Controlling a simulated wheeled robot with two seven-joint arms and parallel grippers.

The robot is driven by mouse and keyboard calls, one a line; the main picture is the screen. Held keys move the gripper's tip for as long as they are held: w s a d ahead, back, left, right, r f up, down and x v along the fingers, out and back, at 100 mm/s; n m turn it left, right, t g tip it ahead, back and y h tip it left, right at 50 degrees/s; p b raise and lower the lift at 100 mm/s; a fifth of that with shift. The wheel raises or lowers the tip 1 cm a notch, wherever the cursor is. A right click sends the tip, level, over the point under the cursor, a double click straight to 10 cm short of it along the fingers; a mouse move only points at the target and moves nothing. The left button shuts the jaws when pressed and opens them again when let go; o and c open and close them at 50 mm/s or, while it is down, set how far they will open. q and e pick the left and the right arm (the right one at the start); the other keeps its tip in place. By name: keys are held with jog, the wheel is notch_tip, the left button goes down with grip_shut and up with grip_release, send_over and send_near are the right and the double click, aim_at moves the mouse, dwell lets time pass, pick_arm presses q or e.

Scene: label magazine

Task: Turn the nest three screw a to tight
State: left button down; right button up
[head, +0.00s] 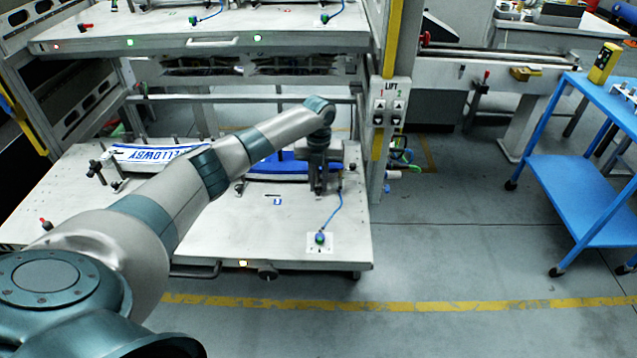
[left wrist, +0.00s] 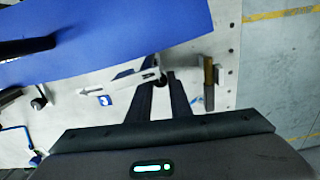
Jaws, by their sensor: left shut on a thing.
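My left gripper (head: 318,190) points down at the right end of the blue curved part on the lower shelf plate. In the left wrist view its two dark fingers (left wrist: 163,84) close around a small dark screw head (left wrist: 162,80), mostly hidden between the tips. A small blue nest label (left wrist: 104,100) with a white mark lies to the left of the fingers; it also shows in the head view (head: 277,201). The blue part (left wrist: 120,35) lies beyond the fingers. I cannot tell how far the screw is turned. My right gripper is not in view.
A brass-and-black post (left wrist: 209,82) stands close right of the fingers. A white lettered part (head: 150,153) lies on the lower plate (head: 230,228). A blue cable runs to a green-topped connector (head: 320,238). The upper shelf (head: 210,40) is above; a blue cart (head: 575,180) stands right.

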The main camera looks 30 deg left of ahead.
pick_arm(q)
jog(key=c, duration=1.6)
grip_release()
jog(key=shift+r, duration=0.1)
jog(key=shift+r, duration=0.1)
